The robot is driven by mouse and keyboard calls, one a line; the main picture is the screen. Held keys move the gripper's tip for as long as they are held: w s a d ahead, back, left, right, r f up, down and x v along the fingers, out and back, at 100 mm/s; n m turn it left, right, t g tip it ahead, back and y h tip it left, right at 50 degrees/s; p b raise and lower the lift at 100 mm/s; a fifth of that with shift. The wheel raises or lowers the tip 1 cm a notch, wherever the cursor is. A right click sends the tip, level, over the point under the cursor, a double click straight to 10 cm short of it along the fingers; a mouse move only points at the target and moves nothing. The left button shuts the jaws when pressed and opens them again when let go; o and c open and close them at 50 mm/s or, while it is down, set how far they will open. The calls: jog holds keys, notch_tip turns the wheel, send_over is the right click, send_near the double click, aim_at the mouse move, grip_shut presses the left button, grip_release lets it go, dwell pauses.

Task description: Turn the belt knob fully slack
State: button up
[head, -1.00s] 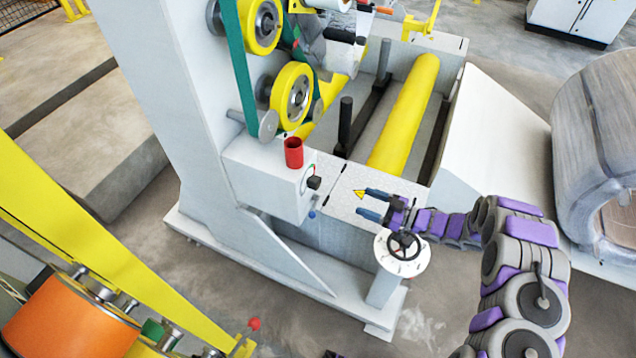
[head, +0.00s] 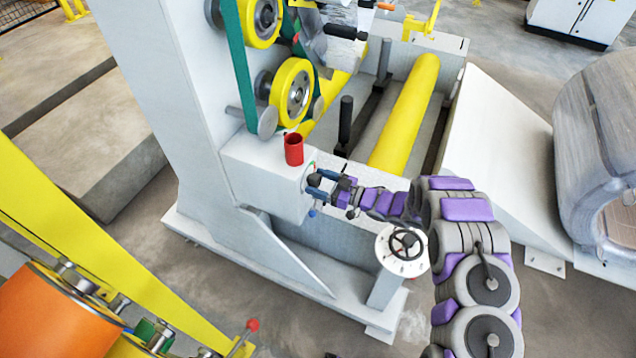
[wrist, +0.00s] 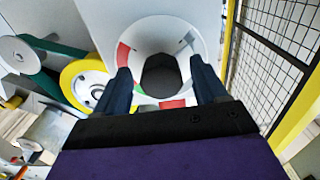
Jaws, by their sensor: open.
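The belt knob is a dark round knob (wrist: 161,76) on a pale dial with red and green marks in the wrist view. It sits on the side of the white box (head: 258,190), and in the head view the knob (head: 313,180) is partly covered by my gripper. My gripper (head: 318,184) is open, with its two blue fingers at the knob. In the wrist view the fingers of my gripper (wrist: 163,85) stand on either side of the knob, with a gap visible. I cannot tell whether either finger touches it.
A red cup (head: 293,149) stands on the box above the knob. A green belt (head: 240,70) runs over yellow wheels (head: 292,90). A handwheel on a post (head: 402,250) stands below my arm. A wrapped coil (head: 600,150) is at the right.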

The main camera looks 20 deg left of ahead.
jog(key=shift+a, duration=0.35)
jog(key=c, duration=1)
jog(key=shift+n, duration=1.2)
jog(key=shift+c, duration=0.2)
jog(key=o, duration=1)
jog(key=shift+o, duration=0.2)
jog(key=s+d+p, duration=0.1)
jog(key=d+p, duration=0.1)
jog(key=d, duration=1.5)
jog(key=shift+d, duration=0.2)
